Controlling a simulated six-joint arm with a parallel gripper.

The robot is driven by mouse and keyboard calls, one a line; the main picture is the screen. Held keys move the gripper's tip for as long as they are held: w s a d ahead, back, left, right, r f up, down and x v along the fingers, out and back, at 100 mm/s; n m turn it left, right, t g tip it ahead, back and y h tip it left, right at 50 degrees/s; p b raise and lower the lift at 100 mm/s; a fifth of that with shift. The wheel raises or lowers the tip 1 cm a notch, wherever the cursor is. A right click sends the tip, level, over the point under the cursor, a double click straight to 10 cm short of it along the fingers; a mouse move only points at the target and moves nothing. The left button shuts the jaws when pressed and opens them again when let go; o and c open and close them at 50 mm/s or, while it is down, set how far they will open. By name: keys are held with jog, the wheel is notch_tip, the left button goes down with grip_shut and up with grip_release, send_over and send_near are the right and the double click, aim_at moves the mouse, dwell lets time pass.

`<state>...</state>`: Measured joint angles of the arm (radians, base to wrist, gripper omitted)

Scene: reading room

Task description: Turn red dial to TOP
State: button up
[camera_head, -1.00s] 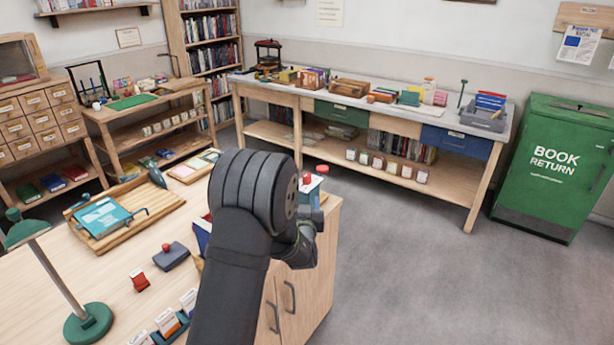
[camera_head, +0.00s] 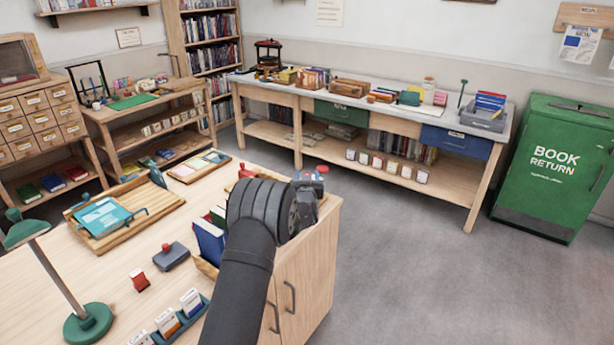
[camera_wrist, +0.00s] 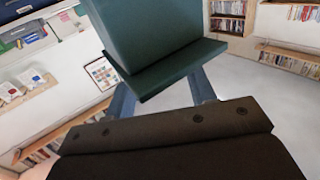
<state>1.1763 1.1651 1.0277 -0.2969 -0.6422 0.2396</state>
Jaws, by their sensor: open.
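No red dial can be made out for certain. A small red round top (camera_head: 322,169) shows at the right end of the near desk, just beyond my wrist, with most of what lies under it hidden. Another red piece (camera_head: 246,172) shows just left of my wrist. In the head view my own arm hides my gripper. In the wrist view my gripper (camera_wrist: 162,90) is open, its two blue-grey fingers apart. A dark teal block (camera_wrist: 160,40) with a flat base fills the view ahead of the fingers; whether it touches them I cannot tell.
On the near desk (camera_head: 100,265) stand blue books (camera_head: 210,240), a card holder (camera_head: 180,320), a red stamp (camera_head: 138,279), a dark pad with a red knob (camera_head: 171,257) and a green lamp (camera_head: 88,322). Floor to the right is clear up to the green book return bin (camera_head: 553,165).

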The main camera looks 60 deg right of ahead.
jog(key=shift+w+d, duration=0.25)
jog(key=shift+d, duration=0.15)
jog(key=c, duration=0.9)
jog(key=shift+c, duration=0.2)
dwell(0.4)
jog(key=o, duration=0.9)
jog(key=shift+o, duration=0.2)
